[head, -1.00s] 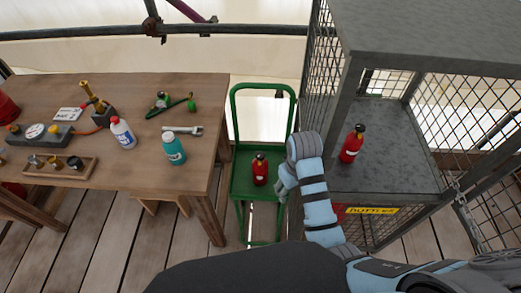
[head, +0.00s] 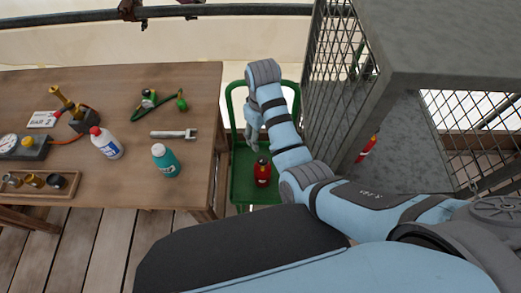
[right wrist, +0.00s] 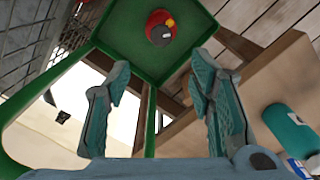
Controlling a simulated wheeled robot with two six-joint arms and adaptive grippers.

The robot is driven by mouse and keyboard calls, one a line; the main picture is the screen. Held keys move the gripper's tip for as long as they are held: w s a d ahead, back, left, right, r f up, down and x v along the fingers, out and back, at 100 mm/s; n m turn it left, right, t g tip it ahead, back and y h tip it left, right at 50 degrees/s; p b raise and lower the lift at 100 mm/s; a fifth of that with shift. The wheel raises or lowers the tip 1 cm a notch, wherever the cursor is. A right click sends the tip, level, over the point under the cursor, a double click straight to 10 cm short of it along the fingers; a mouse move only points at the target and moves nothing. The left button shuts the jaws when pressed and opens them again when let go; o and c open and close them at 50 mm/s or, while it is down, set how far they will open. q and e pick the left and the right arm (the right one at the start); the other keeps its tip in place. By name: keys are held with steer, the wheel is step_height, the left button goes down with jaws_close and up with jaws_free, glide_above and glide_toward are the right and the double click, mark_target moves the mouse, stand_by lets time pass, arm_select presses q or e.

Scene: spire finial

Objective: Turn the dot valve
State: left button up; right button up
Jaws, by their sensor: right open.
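A small red cylinder (head: 262,173) with a dark top stands upright on the green cart. In the right wrist view the red cylinder (right wrist: 160,27) is seen from above, with a yellow spot on its dark top. A second red cylinder (head: 367,148) in the cage is partly hidden by a post. I cannot tell for sure which valve carries the dot. My right gripper (head: 254,142) is just behind the cart's cylinder and apart from it. Its fingers (right wrist: 162,80) are open with nothing between them. My left gripper is not in view.
The green cart (head: 242,187) has a tall handle frame. The mesh cage (head: 330,75) stands close on the right.

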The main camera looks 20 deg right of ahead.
steer(key=b, duration=0.2)
glide_above(263, 159)
steer(key=f, duration=0.7)
steer(key=shift+s+f, duration=0.3)
steer(key=f, duration=0.2)
steer(key=w+f+b, duration=0.1)
steer(key=f, duration=0.1)
steer(key=shift+f, duration=0.15)
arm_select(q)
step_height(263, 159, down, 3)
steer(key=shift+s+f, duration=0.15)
arm_select(e)
steer(key=shift+s, duration=0.15)
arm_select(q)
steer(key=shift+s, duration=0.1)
arm_select(e)
steer(key=shift+s, duration=0.1)
steer(key=shift+c, duration=1.3)
steer(key=c, duration=0.9)
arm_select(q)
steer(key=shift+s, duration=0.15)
